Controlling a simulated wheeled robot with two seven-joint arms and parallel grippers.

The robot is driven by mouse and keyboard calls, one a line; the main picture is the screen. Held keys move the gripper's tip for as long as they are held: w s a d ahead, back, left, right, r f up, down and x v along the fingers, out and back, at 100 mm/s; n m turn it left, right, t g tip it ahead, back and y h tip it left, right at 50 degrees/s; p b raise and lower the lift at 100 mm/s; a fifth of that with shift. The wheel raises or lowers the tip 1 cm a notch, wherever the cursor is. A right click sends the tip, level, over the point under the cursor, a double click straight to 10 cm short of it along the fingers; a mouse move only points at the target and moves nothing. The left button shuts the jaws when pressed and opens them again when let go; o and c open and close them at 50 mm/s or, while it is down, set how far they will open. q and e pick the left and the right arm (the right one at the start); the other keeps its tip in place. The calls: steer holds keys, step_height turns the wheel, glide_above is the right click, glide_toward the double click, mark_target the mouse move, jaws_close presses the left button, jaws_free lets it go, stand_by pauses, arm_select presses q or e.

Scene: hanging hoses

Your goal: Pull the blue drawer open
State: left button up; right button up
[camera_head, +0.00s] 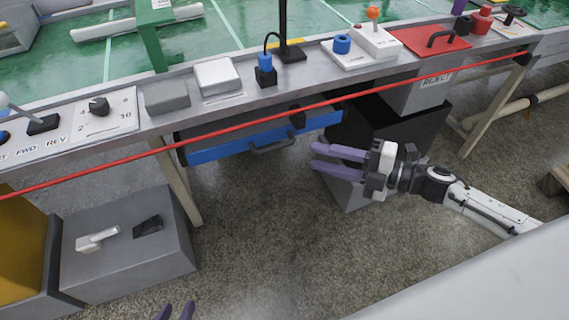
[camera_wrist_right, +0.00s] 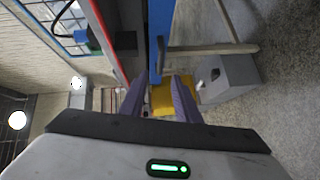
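The blue drawer (camera_head: 225,150) sits under the bench, its blue front facing the floor area. Its grey bar handle (camera_head: 272,149) is on the front. My right gripper (camera_head: 314,157) is to the right of the handle, apart from it, with its purple fingers pointing left. The fingers are spread and nothing shows between them. In the right wrist view the blue front (camera_wrist_right: 160,30) is a strip beyond the open right fingers (camera_wrist_right: 158,80). Only the purple fingertips of my left gripper (camera_head: 175,311) show at the bottom edge, apart and empty.
A red cord (camera_head: 130,157) runs along the bench front, passing above the drawer. A dark box (camera_head: 375,125) stands under the bench behind my right gripper. The floor before the drawer is clear.

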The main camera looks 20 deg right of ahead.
mark_target(280, 148)
steer(key=shift+n, duration=0.3)
steer(key=b+x, duration=0.1)
steer(key=x, duration=0.9)
steer(key=shift+a+f, duration=0.1)
steer(key=shift+g, duration=0.3)
steer(key=shift+c, duration=0.4)
jaws_close()
